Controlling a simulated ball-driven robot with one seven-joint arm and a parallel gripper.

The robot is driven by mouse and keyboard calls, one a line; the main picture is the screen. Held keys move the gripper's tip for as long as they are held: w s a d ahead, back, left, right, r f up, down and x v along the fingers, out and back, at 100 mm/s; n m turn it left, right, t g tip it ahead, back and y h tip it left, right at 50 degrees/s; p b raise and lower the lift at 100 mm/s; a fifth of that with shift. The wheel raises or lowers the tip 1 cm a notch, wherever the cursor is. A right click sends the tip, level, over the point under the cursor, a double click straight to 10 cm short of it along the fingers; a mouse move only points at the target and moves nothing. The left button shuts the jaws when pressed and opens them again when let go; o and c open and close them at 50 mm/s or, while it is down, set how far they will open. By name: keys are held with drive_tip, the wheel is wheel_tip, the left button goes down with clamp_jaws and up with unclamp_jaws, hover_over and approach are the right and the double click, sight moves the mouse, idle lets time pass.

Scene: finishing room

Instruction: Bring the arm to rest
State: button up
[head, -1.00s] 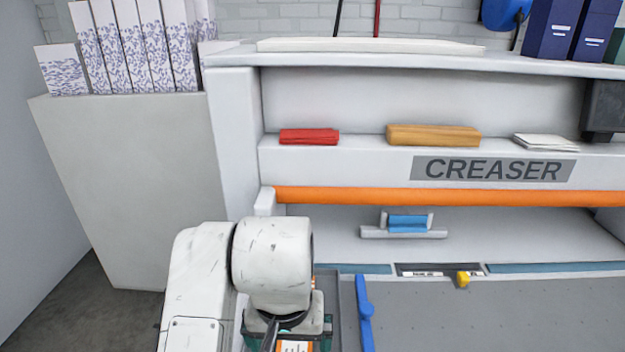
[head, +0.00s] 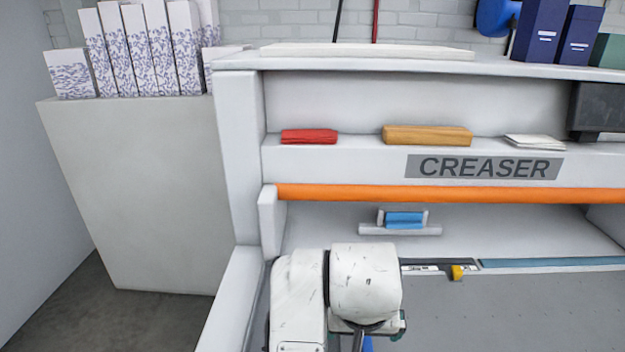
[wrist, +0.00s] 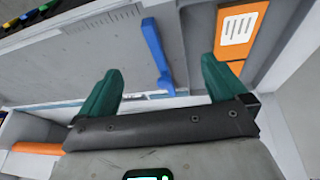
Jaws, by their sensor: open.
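My gripper (wrist: 162,90) shows in the wrist view with its two green fingers spread wide apart and nothing between them. It is above the grey bed of the creaser (head: 500,300). In the head view my white arm covers most of the gripper, at the lower middle of the picture. A blue bar-shaped handle (wrist: 156,52) shows beyond the fingers in the wrist view, on the bed. An orange panel with a white label (wrist: 240,30) lies beyond the right finger. I cannot tell how far the fingers are from either.
The creaser's orange bar (head: 450,194) spans the machine above the bed. A blue block in a holder (head: 403,220) sits behind my arm. A red block (head: 309,136) and a tan block (head: 427,135) lie on the ledge. A grey cabinet (head: 135,190) stands left; the bed's right side is clear.

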drive_tip(key=s+d+f+t+h, duration=0.1)
drive_tip(key=s+d+f, duration=0.25)
drive_tip(key=d, duration=0.55)
drive_tip(key=s+d+f+t, duration=0.15)
drive_tip(key=d+f, duration=0.25)
drive_tip(key=d, duration=0.5)
drive_tip(key=s+f+g, duration=0.1)
drive_tip(key=s+f, duration=0.3)
drive_tip(key=s, duration=0.3)
drive_tip(key=s+f+g+y, duration=0.1)
drive_tip(key=s+f, duration=0.3)
drive_tip(key=s, duration=0.4)
drive_tip(key=s+d+f+g+y, duration=0.1)
drive_tip(key=s+f+g, duration=0.2)
drive_tip(key=s+f, duration=0.2)
drive_tip(key=s, duration=0.2)
drive_tip(key=shift+s+n, duration=0.3)
drive_tip(key=shift+n, duration=0.1)
drive_tip(key=shift+d, duration=0.1)
